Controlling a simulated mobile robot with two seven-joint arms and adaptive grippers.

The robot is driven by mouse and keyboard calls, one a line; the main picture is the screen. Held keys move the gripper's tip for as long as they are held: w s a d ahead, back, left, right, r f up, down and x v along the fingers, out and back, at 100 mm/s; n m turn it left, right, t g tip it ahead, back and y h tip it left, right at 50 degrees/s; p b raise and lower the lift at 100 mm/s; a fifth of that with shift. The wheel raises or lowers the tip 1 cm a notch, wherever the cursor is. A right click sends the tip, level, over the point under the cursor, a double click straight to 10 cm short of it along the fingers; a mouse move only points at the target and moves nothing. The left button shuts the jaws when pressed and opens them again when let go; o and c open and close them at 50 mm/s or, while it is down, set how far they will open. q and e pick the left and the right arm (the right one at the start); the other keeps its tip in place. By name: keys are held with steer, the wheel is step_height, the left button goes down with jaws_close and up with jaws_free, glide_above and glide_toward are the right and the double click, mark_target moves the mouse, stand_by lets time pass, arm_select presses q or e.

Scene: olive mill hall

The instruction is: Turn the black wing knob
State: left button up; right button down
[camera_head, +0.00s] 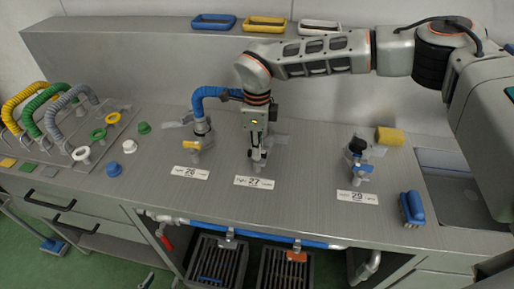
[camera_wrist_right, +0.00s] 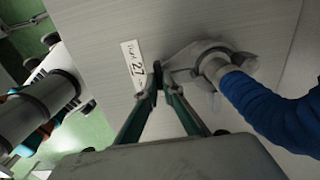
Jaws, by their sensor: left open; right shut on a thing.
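My right gripper (camera_head: 257,163) reaches down from the right over the bench to the fitting behind the "27" label (camera_head: 254,182). In the right wrist view its fingers (camera_wrist_right: 159,82) are closed on a small dark piece, the black wing knob (camera_wrist_right: 157,72), mostly hidden between the fingertips. The knob sits at the end of a grey valve body (camera_wrist_right: 190,62), from which a blue hose (camera_wrist_right: 265,100) runs. The knob's turn angle cannot be told.
The fitting at "26" (camera_head: 191,173) has a yellow handle; the one at "29" (camera_head: 357,150) has a black top. A yellow sponge (camera_head: 390,136) and blue brush (camera_head: 412,208) lie right. Coloured trays (camera_head: 264,24) stand on the back ledge. The front bench between labels is clear.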

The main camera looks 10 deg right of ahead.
steer(key=c, duration=2.2)
jaws_free()
steer(key=shift+r, duration=0.15)
step_height(320, 180, up, 12)
steer(key=shift+f, duration=0.1)
